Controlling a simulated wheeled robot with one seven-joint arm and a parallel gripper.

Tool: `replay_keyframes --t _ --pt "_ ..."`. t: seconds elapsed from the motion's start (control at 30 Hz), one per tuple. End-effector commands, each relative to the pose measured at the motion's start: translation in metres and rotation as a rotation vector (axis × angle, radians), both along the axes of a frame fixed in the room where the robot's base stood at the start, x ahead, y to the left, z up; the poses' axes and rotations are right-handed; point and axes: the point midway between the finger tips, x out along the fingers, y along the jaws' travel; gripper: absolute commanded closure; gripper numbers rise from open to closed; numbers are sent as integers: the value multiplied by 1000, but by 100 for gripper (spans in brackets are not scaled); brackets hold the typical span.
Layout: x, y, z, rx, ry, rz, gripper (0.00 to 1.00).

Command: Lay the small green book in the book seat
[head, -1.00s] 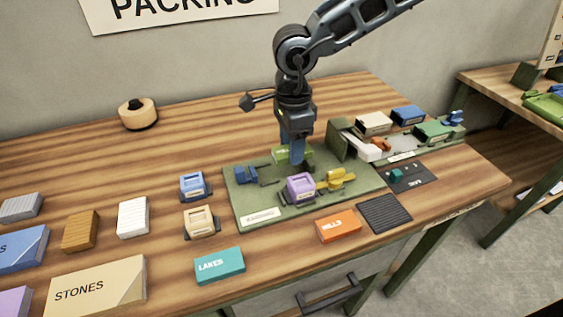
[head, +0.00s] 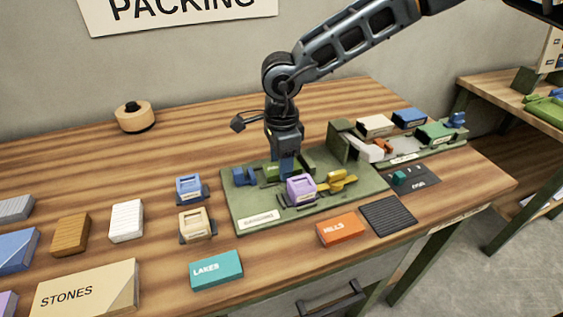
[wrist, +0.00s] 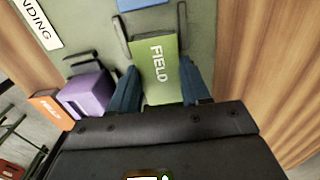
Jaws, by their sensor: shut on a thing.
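The small green book (head: 273,174), lettered FIELD, is on or just above the green board (head: 258,203). It also shows in the wrist view (wrist: 157,65). My gripper (wrist: 160,90) is shut on it, with one blue finger along each side; it also shows in the head view (head: 287,166). The book seat's dark corner brackets (wrist: 121,31) show around the book's far end, in the wrist view. The book appears to lie between them. I cannot tell whether its underside touches the board.
On the board, a purple block (head: 301,189) and a yellow piece (head: 338,181) stand in front of the book, and a blue piece (head: 243,177) stands left. A raised green panel (head: 339,143) stands to the right. Orange (head: 341,229) and teal (head: 216,269) boxes lie nearer the table's front.

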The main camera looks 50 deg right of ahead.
Motion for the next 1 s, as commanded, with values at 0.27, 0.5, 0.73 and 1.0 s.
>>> replay_keyframes --t 0.27,0.5,0.73,1.0 --pt "0 0 0 0 0 0 28" --pt "0 0 0 0 0 0 28" --pt "0 -1 19 -2 -2 0 28" --pt "0 -1 75 -3 -3 0 28"
